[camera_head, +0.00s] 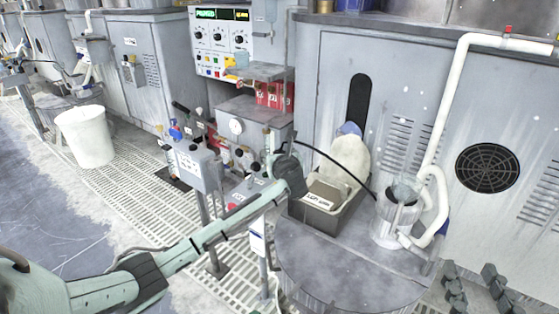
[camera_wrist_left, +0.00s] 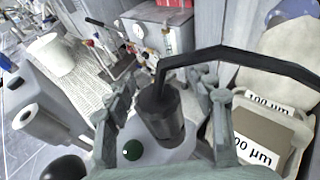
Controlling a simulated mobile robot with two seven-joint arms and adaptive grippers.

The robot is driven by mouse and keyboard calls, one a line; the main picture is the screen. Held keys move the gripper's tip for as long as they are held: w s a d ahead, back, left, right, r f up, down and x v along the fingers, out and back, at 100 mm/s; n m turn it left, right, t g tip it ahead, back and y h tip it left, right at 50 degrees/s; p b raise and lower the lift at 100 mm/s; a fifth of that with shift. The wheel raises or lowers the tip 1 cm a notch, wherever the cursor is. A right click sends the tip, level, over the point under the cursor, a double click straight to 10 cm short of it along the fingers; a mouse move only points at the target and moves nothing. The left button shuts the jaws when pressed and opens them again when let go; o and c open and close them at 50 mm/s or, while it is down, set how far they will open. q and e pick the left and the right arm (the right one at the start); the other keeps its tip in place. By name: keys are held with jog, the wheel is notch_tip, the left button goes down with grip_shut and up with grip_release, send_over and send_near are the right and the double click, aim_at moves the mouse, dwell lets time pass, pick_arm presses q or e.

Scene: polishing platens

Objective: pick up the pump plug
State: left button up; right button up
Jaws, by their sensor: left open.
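The pump plug, a black cylinder with a bent black cable (camera_wrist_left: 162,115), stands between the two fingers of my left gripper (camera_wrist_left: 170,98) in the left wrist view. The fingers are spread, with a visible gap on each side of the plug. In the head view my left gripper (camera_head: 290,168) is near the centre and hides most of the plug. The black cable (camera_head: 345,165) runs from there down to the right. My right gripper (camera_head: 476,280) appears as two separate dark grey fingers at the lower right of the head view, apart and empty.
A round grey platform (camera_head: 345,265) stands in front of a grey cabinet. It bears a clear cup-like vessel (camera_head: 398,212) with white pipes. A labelled bin (camera_head: 318,220) with bottle-like items is just right of my left gripper. A white bucket (camera_head: 85,138) stands at left.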

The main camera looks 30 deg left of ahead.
pick_arm(q)
jog(key=shift+c, duration=0.5)
grip_shut()
jog(key=shift+r, duration=0.1)
